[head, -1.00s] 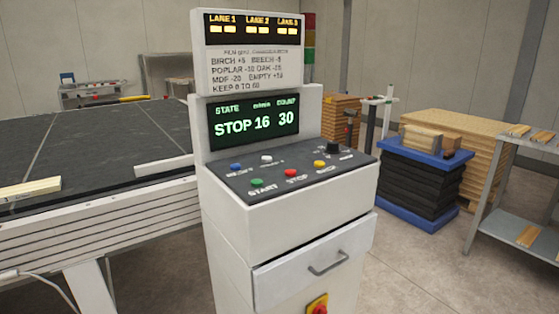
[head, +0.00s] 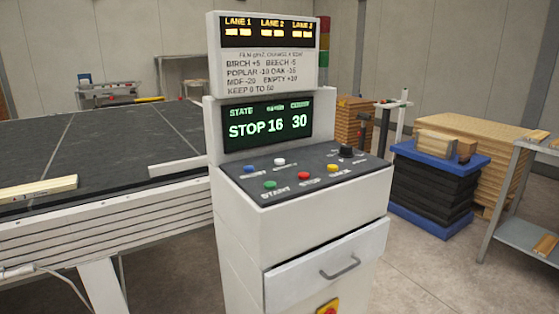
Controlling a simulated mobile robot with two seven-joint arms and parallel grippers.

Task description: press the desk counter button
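The control desk (head: 300,235) stands in the middle of the head view. Its sloped dark panel carries a blue button (head: 249,169) and a white button (head: 279,161) in the back row, with small labels too blurred to read surely. In front are a green button (head: 270,184) labelled START, a red button (head: 304,176) labelled STOP and a yellow button (head: 332,168). A black knob (head: 346,151) sits at the back right. The green-lit display (head: 266,126) reads STOP, 16 and 30. Neither of my grippers is in view.
A lane sign (head: 268,50) stands above the display. A dark-topped conveyor table (head: 100,150) lies left, with a board (head: 38,189) on it. A blue-topped stack (head: 432,185) and a metal shelf (head: 520,220) stand right. Floor is clear right of the desk.

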